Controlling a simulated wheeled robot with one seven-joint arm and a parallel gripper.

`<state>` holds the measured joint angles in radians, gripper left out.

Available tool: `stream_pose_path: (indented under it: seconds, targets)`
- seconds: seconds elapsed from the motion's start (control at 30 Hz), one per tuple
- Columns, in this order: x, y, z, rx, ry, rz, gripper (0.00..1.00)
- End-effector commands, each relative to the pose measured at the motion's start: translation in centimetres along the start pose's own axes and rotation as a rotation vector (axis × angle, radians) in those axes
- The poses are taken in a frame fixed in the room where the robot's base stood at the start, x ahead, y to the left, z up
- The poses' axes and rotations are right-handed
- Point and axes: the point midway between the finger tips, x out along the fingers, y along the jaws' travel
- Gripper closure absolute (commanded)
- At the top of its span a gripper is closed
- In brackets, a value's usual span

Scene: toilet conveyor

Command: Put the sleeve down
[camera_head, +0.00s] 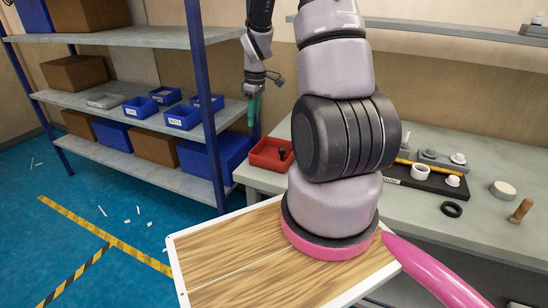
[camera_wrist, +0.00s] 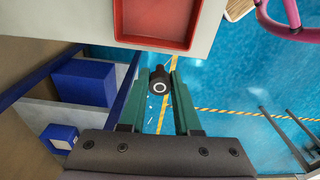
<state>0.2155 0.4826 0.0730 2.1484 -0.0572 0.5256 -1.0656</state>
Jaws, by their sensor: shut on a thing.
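My gripper (camera_wrist: 159,82) is shut on a small dark round piece with a pale ring on its end, the sleeve (camera_wrist: 160,88), held between the green fingertips. In the head view my gripper (camera_head: 253,111) points down in the air at the left end of the workbench, in front of the shelf rack. The sleeve cannot be made out there. A red tray (camera_head: 262,164) stands on the bench's left end, below and to the right of the gripper. The tray also shows at the top of the wrist view (camera_wrist: 120,18), apart from the sleeve.
A small dark object (camera_head: 281,154) stands in or by the red tray. The bench (camera_head: 420,235) holds a dark block with parts (camera_head: 432,183), a white ring (camera_head: 420,174), a black ring (camera_head: 452,209) and a wooden-handled piece (camera_head: 521,210). Shelves with blue bins (camera_head: 183,117) stand left.

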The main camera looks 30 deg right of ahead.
Motion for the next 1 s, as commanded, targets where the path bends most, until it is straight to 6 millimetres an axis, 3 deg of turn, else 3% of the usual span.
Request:
stream_pose_path:
  seconds: [0.2,0.4,0.7,1.0]
  targets:
    - [0.6,0.9,3.0,-0.348,0.017,-0.037,1.00]
    - [1.0,1.2,4.2,-0.511,0.031,-0.049,1.00]
    - [5.7,1.1,4.7,-0.538,0.032,-0.054,1.00]
    - [8.5,1.1,5.0,-0.537,0.032,-0.053,1.00]
